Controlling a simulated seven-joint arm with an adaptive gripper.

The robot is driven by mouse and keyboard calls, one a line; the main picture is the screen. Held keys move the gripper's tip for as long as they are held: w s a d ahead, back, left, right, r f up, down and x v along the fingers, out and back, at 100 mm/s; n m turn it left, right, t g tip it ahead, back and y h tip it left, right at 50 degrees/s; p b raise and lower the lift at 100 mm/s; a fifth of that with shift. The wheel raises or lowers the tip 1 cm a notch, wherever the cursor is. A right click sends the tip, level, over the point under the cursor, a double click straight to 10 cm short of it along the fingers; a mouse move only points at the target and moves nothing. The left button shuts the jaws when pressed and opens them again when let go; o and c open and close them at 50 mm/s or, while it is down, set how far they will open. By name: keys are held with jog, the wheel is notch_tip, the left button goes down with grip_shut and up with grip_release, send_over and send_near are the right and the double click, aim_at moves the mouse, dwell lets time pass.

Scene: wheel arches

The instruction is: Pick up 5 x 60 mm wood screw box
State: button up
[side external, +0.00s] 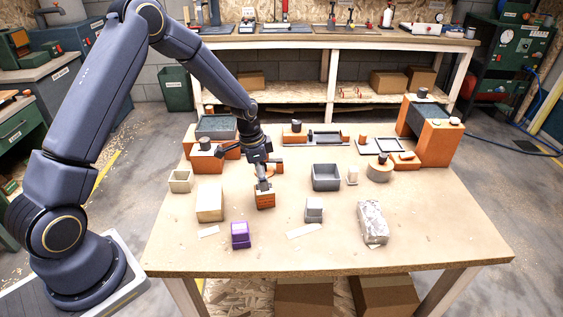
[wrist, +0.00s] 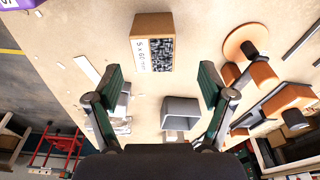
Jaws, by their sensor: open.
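The 5 x 60 mm wood screw box is a small orange-brown box (side external: 265,199) on the table, just below my gripper in the side view. In the wrist view the box (wrist: 152,43) has a white label reading "5 x 60 mm" and a dark patterned face, and lies beyond the fingertips, roughly centred between them. My gripper (side external: 263,184) is open and points down. In the wrist view its green-padded fingers (wrist: 160,74) are wide apart with nothing held. From the side I cannot tell whether the fingers touch the box.
A grey bin (side external: 326,178) and grey block (side external: 314,210) stand to the right, a purple box (side external: 240,235) in front, a tan box (side external: 209,203) to the left. An orange round piece (wrist: 243,42) is close by. A wrapped block (side external: 372,222) lies at right.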

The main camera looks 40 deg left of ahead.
aim_at(265, 193)
jog(key=shift+w+f, duration=0.1)
jog(key=shift+f, duration=0.7)
jog(key=f, duration=0.3)
jog(key=d+f, duration=0.1)
jog(key=f, duration=0.1)
jog(key=shift+f, duration=0.2)
jog(key=shift+a, duration=0.1)
jog(key=c, duration=1.3)
jog(key=shift+c, duration=0.4)
jog(key=shift+r, duration=0.2)
